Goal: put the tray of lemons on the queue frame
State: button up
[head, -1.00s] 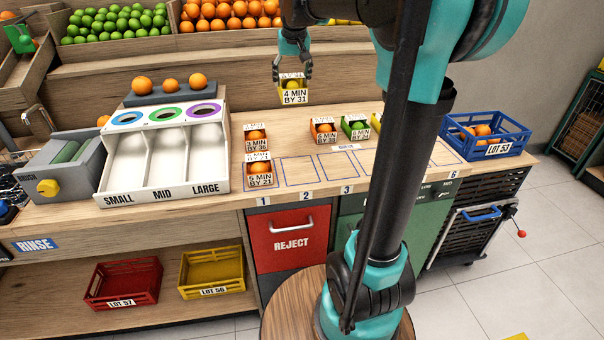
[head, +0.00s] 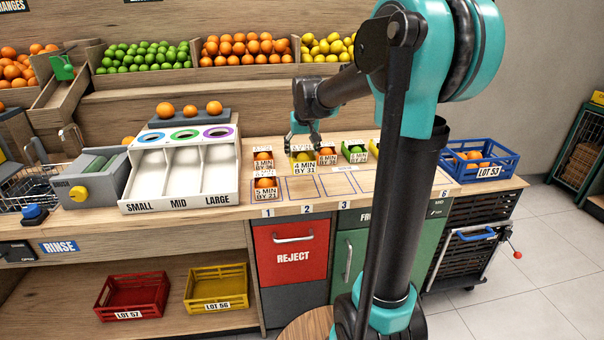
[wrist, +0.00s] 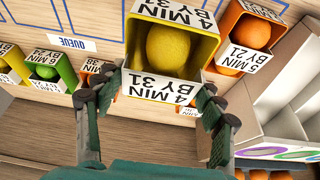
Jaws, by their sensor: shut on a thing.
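My gripper (head: 304,143) is shut on a yellow tray (head: 303,167) with a lemon in it, labelled "4 MIN BY 31". The tray is between the two back-row orange trays, just behind the queue frame. In the wrist view the tray (wrist: 130,50) with its lemon (wrist: 167,52) is between the fingers (wrist: 159,88) and looks closer than its neighbours; I cannot tell whether it touches the counter. The queue frame (head: 300,187) is a row of blue-outlined slots along the counter front. An orange tray (head: 265,190), "5 MIN BY 21", occupies slot 1. Slots 2 and 3 look empty; my arm hides some further slots.
Back-row trays stand beside the held one: orange ones at left (head: 263,157) and right (head: 327,156), then a green one (head: 355,153) and a partly hidden yellow one. The white sorter (head: 180,205) is at left, the blue crate (head: 515,163) at right.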

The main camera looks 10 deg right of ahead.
aim_at(304, 153)
notch_tip(304, 153, down, 8)
jog(key=shift+f, duration=0.25)
jog(key=shift+f, duration=0.1)
jog(key=o, duration=1.3)
jog(key=v, duration=1.2)
jog(key=s+d+f, duration=0.2)
jog(key=s+f, duration=0.7)
jog(key=s, duration=0.4)
jog(key=s+d+f, duration=0.2)
jog(key=s+f, duration=0.8)
jog(key=s, duration=0.2)
jog(key=shift+s+f, duration=0.25)
jog(key=shift+s, duration=0.1)
